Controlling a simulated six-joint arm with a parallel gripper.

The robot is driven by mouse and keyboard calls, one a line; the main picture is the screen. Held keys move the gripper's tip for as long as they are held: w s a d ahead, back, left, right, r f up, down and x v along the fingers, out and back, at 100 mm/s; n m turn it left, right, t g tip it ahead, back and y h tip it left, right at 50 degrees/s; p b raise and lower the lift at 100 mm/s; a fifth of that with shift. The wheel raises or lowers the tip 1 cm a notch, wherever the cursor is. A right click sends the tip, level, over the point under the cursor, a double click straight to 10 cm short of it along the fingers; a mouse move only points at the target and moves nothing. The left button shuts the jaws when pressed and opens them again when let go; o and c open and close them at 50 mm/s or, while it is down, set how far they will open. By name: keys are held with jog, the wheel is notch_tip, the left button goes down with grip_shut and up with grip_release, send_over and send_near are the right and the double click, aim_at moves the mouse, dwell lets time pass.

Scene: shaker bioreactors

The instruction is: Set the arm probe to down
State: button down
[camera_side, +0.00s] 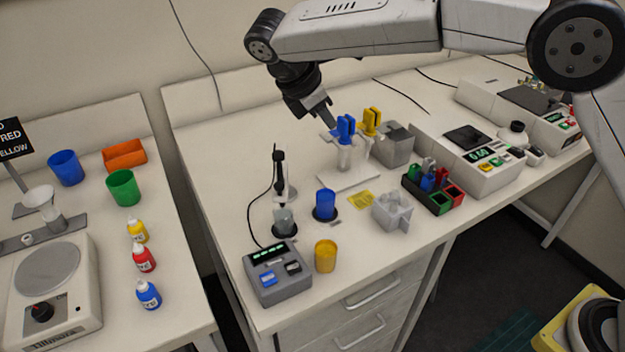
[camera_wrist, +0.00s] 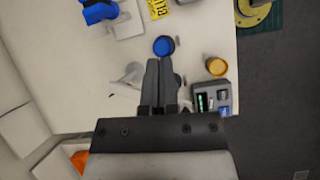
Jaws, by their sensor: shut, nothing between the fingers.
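The arm probe (camera_side: 279,168) is a slim black upright piece with a cable, on a pale holder. It stands above and behind a grey cup (camera_side: 284,220) at the bench's left side. Whether its tip enters the cup is too small to tell. A grey meter (camera_side: 278,272) with a lit display and a blue button sits in front; it also shows in the wrist view (camera_wrist: 211,98). My gripper (camera_side: 328,122) is shut and empty, high up near the blue clamp. In the wrist view the closed fingers (camera_wrist: 160,62) hide part of the probe area.
A blue cup (camera_side: 325,205) and a yellow cup (camera_side: 326,256) stand right of the probe. A blue clamp (camera_side: 346,128) and yellow clamp (camera_side: 372,121) stand farther back. A grey holder (camera_side: 393,211) and a dark rack (camera_side: 433,192) are to the right. The bench's back left is clear.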

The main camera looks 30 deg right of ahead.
aim_at(281, 154)
jog(key=a+r+n+y, duration=0.1)
jog(key=a+r+y, duration=0.5)
jog(key=r, duration=0.4)
jog(key=shift+w+a+r+n+t+y, duration=0.3)
jog(key=shift+w+a+r+t+y, duration=0.1)
jog(key=shift+a, duration=0.45)
jog(key=shift+f, duration=0.1)
jog(key=f, duration=1.4)
jog(key=shift+w+a, duration=0.3)
jog(key=shift+w, duration=0.05)
notch_tip(281, 154, down, 5)
jog(key=shift+r, duration=0.1)
notch_tip(281, 154, up, 14)
jog(key=shift+s+d, duration=0.3)
jog(key=shift+s, duration=0.1)
